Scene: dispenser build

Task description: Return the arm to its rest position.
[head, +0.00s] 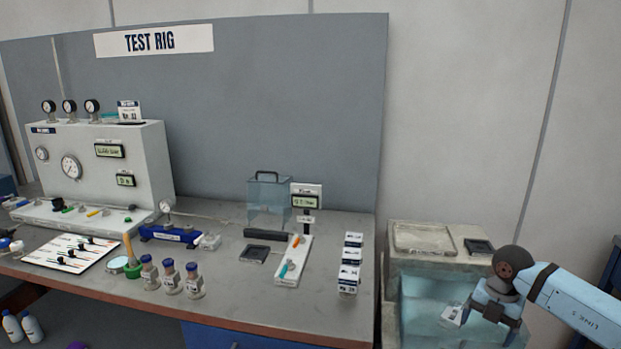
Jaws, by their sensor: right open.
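My right arm (575,303) comes in from the right edge, pale blue with a dark round wrist joint. My right gripper (490,318) points down at the front of a glass-sided tank (425,308) at the right. Its fingers are apart, and I see nothing held between them. A small white labelled item (452,315) shows just left of the fingers; I cannot tell whether it touches them. My left gripper is not in view.
The workbench (225,308) left of the tank carries a gauge panel (100,165), a blue fixture (170,235), several capped bottles (171,279), a white tray (292,262) and a clear handled container (268,198). Bare wall stands behind the tank.

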